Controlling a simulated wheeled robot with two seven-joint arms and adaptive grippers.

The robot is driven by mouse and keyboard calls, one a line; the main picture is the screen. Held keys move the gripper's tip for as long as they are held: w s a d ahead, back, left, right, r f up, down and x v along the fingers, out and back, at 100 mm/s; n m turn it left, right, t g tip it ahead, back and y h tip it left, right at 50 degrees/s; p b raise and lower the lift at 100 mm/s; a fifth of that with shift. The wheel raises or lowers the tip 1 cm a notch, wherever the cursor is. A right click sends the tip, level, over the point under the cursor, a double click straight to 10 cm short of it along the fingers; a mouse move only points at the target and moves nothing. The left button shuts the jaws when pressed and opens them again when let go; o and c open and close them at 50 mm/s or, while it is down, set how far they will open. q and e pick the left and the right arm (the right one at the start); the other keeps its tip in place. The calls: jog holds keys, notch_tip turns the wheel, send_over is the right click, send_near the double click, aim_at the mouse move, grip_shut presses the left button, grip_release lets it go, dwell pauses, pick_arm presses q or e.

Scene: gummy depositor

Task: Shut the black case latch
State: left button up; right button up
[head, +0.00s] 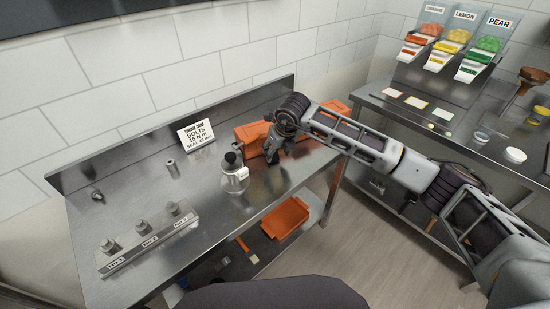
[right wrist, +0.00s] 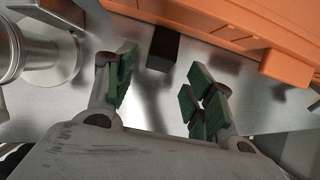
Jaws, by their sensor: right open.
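An orange case (head: 248,131) lies on the steel table against the back wall, partly hidden behind my right arm. In the right wrist view the case's front (right wrist: 240,30) fills the top right. A small black block, which looks like the black latch (right wrist: 165,45), sticks out from the case's lower front edge. My right gripper (head: 272,158) is in front of the case. In the right wrist view the right gripper (right wrist: 160,92) is open, its green-padded fingers on either side of the latch's line and seemingly short of it. Whether the latch is fully open cannot be told. My left gripper is not in view.
A clear bottle with a black top (head: 233,172) stands just left of the right gripper. A torque card (head: 197,134) and a metal cylinder (head: 172,168) stand farther left. A numbered metal block (head: 150,243) sits at the table's front left. An orange bin (head: 286,218) is on the lower shelf.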

aim_at(274, 156)
jog(key=b+x, duration=0.1)
jog(key=x, duration=0.2)
jog(key=shift+f, duration=0.1)
jog(key=shift+w+a+f, duration=0.1)
jog(key=shift+w+f, duration=0.1)
jog(key=shift+f, duration=0.05)
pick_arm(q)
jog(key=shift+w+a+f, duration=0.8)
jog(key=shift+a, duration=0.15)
pick_arm(e)
jog(key=c, duration=1)
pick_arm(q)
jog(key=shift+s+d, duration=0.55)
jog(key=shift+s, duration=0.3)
